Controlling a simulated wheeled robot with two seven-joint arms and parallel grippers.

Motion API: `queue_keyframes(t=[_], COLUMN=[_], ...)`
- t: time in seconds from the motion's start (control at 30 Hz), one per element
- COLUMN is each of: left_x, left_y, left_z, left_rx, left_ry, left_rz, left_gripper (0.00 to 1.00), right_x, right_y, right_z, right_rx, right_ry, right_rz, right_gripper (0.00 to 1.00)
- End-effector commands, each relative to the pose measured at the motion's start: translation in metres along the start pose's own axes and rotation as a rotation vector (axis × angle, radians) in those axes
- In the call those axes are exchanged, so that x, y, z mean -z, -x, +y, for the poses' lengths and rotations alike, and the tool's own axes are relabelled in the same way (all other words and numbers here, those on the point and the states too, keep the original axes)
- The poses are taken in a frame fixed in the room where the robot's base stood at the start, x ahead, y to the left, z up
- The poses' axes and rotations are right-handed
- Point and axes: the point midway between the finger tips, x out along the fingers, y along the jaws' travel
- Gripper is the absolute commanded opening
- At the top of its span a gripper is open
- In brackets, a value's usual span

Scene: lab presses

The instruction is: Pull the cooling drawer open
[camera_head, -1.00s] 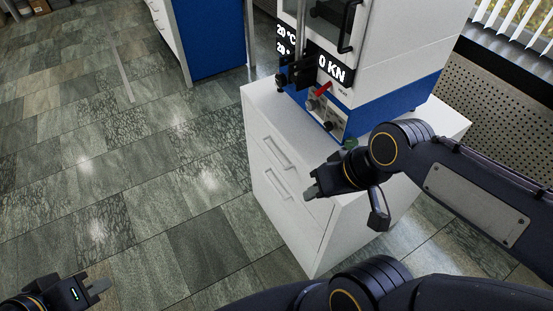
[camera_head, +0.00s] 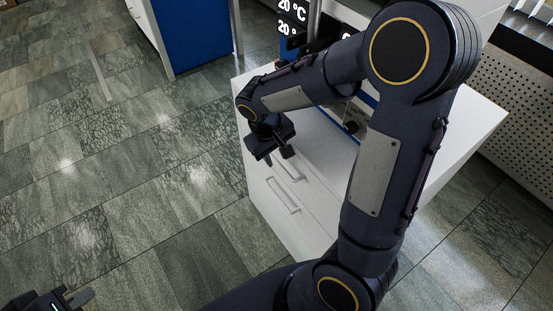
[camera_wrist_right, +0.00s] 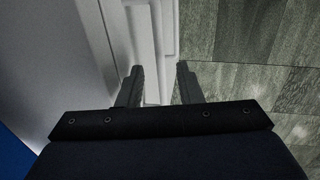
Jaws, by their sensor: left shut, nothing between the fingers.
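A white cabinet (camera_head: 489,106) under the press has two drawers on its front. Each has a pale bar handle: the upper handle (camera_head: 290,167), partly hidden, and the lower handle (camera_head: 281,196). Both drawers look shut; no label shows which is the cooling drawer. My right gripper (camera_head: 274,158) hangs at the upper drawer's front, its arm covering much of the cabinet. In the right wrist view its two fingers (camera_wrist_right: 160,80) are apart, with a white raised strip of the front (camera_wrist_right: 152,55) beyond and between them. Contact cannot be told. My left gripper (camera_head: 80,297) is shut at the lower left.
The press with its readout (camera_head: 292,12) stands on the cabinet, mostly behind my right arm. A blue and white cabinet (camera_head: 190,35) stands at the back. A perforated panel (camera_head: 520,110) is at the right. The tiled floor (camera_head: 120,180) left of the drawers is clear.

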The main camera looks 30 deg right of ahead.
Motion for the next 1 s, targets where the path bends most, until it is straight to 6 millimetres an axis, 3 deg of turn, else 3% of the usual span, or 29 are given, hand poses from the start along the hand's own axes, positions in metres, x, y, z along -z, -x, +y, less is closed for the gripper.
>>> queue_keyframes(t=[0.17, 0.47, 0.73, 1.0], left_x=[-0.002, -0.002, -0.002, -0.002], left_y=[-0.004, -0.004, -0.004, -0.004], left_z=[-0.002, -0.002, -0.002, -0.002], left_rx=[0.000, 0.000, 0.000, 0.000], left_ry=[0.000, 0.000, 0.000, 0.000], left_rz=[0.000, 0.000, 0.000, 0.000], left_gripper=[0.00, 0.00, 0.00, 0.00], right_x=[0.000, 0.000, 0.000, 0.000], right_y=[-0.019, -0.021, -0.021, -0.021], right_z=[0.000, 0.000, 0.000, 0.000], right_rx=[0.000, 0.001, 0.001, 0.001], right_ry=[0.000, 0.001, 0.000, 0.001], right_rz=[-0.001, 0.000, 0.000, 0.001], right_gripper=[0.33, 0.33, 0.00, 0.00])
